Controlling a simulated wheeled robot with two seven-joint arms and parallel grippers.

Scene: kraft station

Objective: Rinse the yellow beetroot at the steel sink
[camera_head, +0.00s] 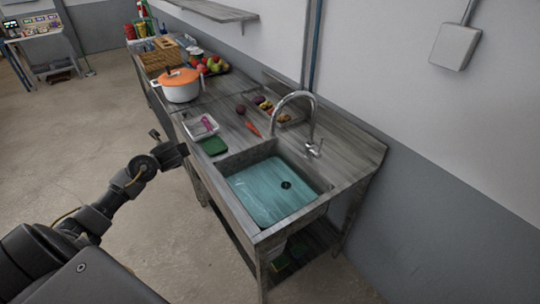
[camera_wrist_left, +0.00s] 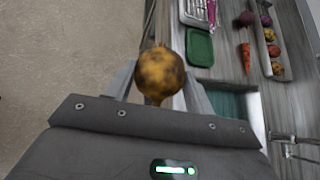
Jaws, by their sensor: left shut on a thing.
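In the left wrist view the yellow beetroot (camera_wrist_left: 160,72) is round, mottled yellow with dark, dirt-like patches. My left gripper (camera_wrist_left: 158,82) is shut on it, one finger on each side. In the head view my left gripper (camera_head: 176,154) is beside the counter's left edge, left of the sink; the beetroot cannot be made out there. The steel sink (camera_head: 262,202) has a teal-looking basin with a dark drain. Its curved faucet (camera_head: 312,122) stands at the back of the basin. My right gripper is not in view.
A green pad (camera_head: 213,146) and a white tray (camera_head: 201,126) lie left of the sink. A carrot (camera_head: 253,128) and a dark beetroot (camera_head: 240,109) lie near a tray of vegetables. A white pot with orange lid (camera_head: 180,86) stands farther back. The sink basin looks clear.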

